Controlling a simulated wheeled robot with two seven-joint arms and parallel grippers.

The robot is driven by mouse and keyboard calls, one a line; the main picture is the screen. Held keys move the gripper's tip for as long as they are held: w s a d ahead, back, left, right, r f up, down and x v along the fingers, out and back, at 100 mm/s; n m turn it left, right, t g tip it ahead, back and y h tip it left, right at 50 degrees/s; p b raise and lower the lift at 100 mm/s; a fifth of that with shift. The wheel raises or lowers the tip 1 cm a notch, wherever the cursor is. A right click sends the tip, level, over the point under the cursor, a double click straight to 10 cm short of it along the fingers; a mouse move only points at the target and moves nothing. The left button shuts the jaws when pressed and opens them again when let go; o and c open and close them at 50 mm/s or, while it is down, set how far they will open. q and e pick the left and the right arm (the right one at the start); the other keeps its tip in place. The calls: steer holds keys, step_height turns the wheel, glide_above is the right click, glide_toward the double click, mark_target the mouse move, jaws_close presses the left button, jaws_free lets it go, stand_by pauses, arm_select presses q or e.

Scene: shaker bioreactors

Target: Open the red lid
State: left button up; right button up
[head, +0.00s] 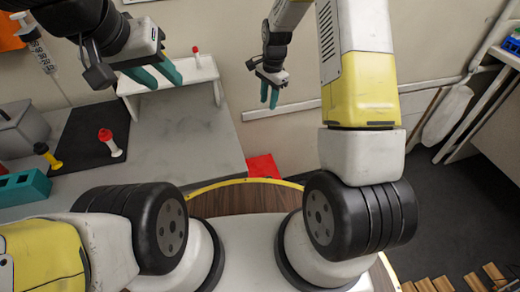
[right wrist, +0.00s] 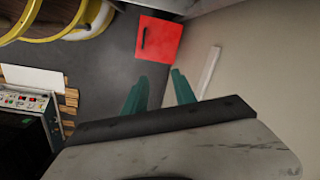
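A red square lid or panel (head: 263,167) is low down beside the table, partly hidden behind my base in the head view. In the right wrist view the red lid (right wrist: 159,40) shows a dark handle or slot near its left side and looks closed. My right gripper (head: 269,102) hangs above and beyond it, apart from it. Its two teal fingers (right wrist: 160,92) are spread with nothing between them. My left gripper (head: 163,78) is over the white shelf area at upper left, its teal fingers apart and empty.
A grey table (head: 190,135) holds a black mat (head: 85,155), a red-capped tube (head: 110,142), a yellow-and-black item (head: 47,155) and a teal rack (head: 22,187). A white shelf (head: 180,82) stands at the back.

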step_height(320, 180, down, 18)
steer(key=a+m+g, duration=0.2)
steer(key=m, duration=0.1)
steer(key=m+h, duration=0.1)
steer(key=m, duration=0.1)
glide_above(263, 174)
steer(key=s, duration=0.5)
steer(key=shift+g, duration=0.3)
steer(key=f, duration=1.9)
steer(key=shift+w+a+f, duration=0.25)
steer(key=shift+a, duration=0.05)
steer(key=shift+c, duration=0.2)
jaws_close()
